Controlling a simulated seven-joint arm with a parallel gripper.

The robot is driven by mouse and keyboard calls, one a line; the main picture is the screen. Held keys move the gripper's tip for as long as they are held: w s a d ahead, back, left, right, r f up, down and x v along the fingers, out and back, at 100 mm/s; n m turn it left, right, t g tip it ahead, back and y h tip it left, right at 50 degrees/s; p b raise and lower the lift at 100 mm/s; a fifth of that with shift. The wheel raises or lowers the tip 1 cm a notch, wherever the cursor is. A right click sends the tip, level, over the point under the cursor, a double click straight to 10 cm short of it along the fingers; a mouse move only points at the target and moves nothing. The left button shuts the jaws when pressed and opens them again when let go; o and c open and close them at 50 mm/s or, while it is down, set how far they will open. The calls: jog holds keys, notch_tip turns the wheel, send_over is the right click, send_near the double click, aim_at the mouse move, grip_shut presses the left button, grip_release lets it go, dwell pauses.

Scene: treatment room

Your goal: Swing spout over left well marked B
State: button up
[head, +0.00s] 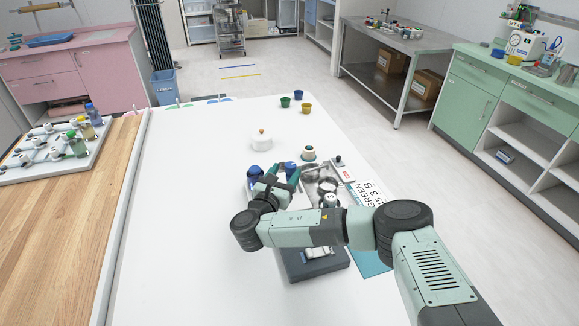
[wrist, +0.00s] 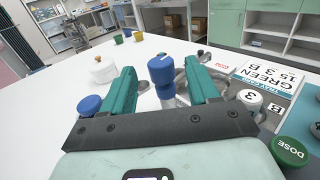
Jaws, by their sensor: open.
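My gripper (wrist: 161,70) is open, its two teal fingers on either side of an upright blue cylinder (wrist: 161,72) with a pale stripe on top. A gap shows beside the cylinder, and grey metal shows below it. I cannot tell whether this is the spout's handle. In the head view my gripper (head: 282,176) is over the near left side of a steel basin unit (head: 312,186). The spout's outlet and the left well are not clear behind my gripper and arm. A small tag marked B (wrist: 277,108) shows at the right in the wrist view.
A blue knob (wrist: 89,104) is left of my fingers. A white knob marked 3 (wrist: 250,99), a green DOSE button (wrist: 290,151) and a card reading GREEN 15 3 B (wrist: 268,76) are at the right.

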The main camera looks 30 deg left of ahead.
jog(key=s, duration=0.6)
jog(key=shift+d, duration=0.4)
jog(key=shift+s, duration=0.1)
